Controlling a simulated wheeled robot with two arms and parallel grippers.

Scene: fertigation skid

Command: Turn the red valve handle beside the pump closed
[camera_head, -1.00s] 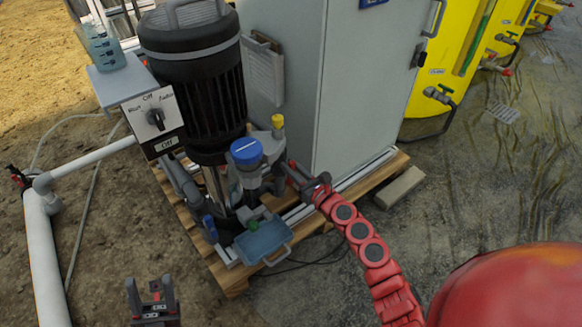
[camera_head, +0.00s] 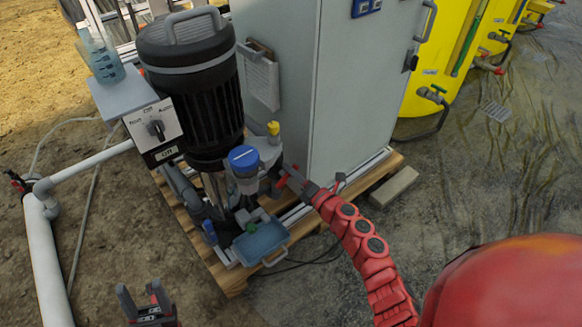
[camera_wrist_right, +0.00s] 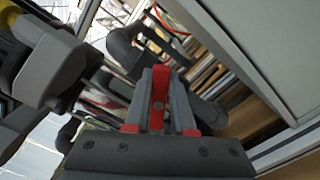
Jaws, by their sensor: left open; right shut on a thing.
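The pump (camera_head: 195,95) with its black ribbed motor stands upright on a wooden pallet, left of a grey cabinet. My right gripper (camera_head: 290,177) reaches in from the right to the pipework beside the pump, close to the cabinet's base. In the right wrist view the red valve handle (camera_wrist_right: 158,98) stands between the gripper's two grey fingers, which are shut on it. In the head view the handle is mostly hidden by the gripper and too small to tell its angle. My left gripper (camera_head: 146,295) is open and empty over bare ground at the bottom.
The grey cabinet (camera_head: 345,85) stands close behind my right gripper. A blue-capped fitting (camera_head: 243,158), a yellow-capped part (camera_head: 273,129) and a blue tray (camera_head: 260,242) crowd the pallet. A white pipe (camera_head: 47,260) runs at left. Open ground lies right of the pallet.

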